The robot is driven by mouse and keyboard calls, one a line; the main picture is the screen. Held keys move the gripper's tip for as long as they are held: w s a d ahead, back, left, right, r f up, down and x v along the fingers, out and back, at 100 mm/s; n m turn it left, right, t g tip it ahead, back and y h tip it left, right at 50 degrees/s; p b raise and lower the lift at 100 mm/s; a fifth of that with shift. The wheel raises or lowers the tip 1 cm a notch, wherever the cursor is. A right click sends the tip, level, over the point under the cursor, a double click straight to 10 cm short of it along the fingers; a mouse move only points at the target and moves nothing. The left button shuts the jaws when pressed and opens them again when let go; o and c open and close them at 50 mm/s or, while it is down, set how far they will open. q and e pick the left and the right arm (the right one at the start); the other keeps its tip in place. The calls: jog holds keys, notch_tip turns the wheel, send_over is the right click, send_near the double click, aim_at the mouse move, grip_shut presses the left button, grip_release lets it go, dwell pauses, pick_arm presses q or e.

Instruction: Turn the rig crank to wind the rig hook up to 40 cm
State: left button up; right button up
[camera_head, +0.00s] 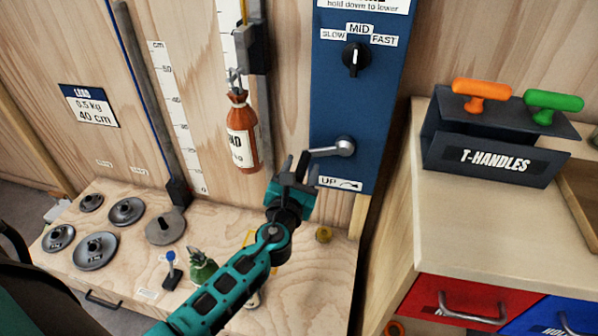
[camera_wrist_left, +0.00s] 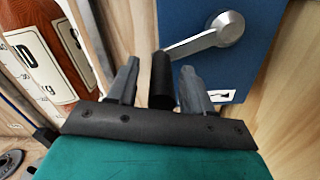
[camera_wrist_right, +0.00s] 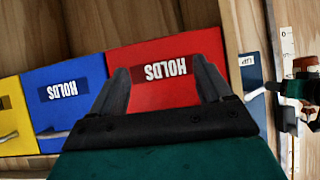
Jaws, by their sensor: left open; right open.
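The rig crank (camera_head: 343,147) is a silver arm on the blue panel, above a label reading UP with an arrow. It points left, and its black handle (camera_wrist_left: 162,80) stands between the two fingers of my left gripper (camera_wrist_left: 155,85) in the left wrist view. The fingers are open, with gaps on both sides. The left gripper (camera_head: 296,172) also shows in the head view. The rig hook (camera_head: 236,80) bears a brown sandbag (camera_head: 240,135) hanging beside the height scale (camera_head: 180,120). My right gripper (camera_wrist_right: 165,85) is open and empty, facing drawers marked HOLDS.
A SLOW-MID-FAST knob (camera_head: 355,60) on the panel points to MID. A card (camera_head: 90,105) reads LEAD, 0.5 kg, 40 cm. A T-HANDLES rack (camera_head: 495,150) stands on the right cabinet.

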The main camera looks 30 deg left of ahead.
pick_arm(q)
jog(key=v, duration=1.3)
pick_arm(e)
jog(key=shift+d+f, duration=0.1)
pick_arm(q)
jog(key=s+d+f+n+g+h+p, duration=0.2)
jog(key=s+n+g+h+p, duration=0.1)
jog(key=n, duration=1.3)
jog(key=s+d+f+n+g+h+p, duration=0.1)
jog(key=s+d+n+g+h+p, duration=0.2)
jog(key=n, duration=1.4)
jog(key=s+p, duration=0.2)
jog(key=p, duration=0.1)
jog(key=shift+f+g+h+p, duration=0.3)
jog(key=shift+f, duration=0.1)
pick_arm(e)
notch_tip(320, 180, up, 6)
jog(key=s+d+h, duration=0.1)
jog(key=d, duration=0.2)
jog(key=shift+s+f, duration=0.2)
jog(key=shift+s+a, duration=0.1)
jog(key=shift+a, duration=0.05)
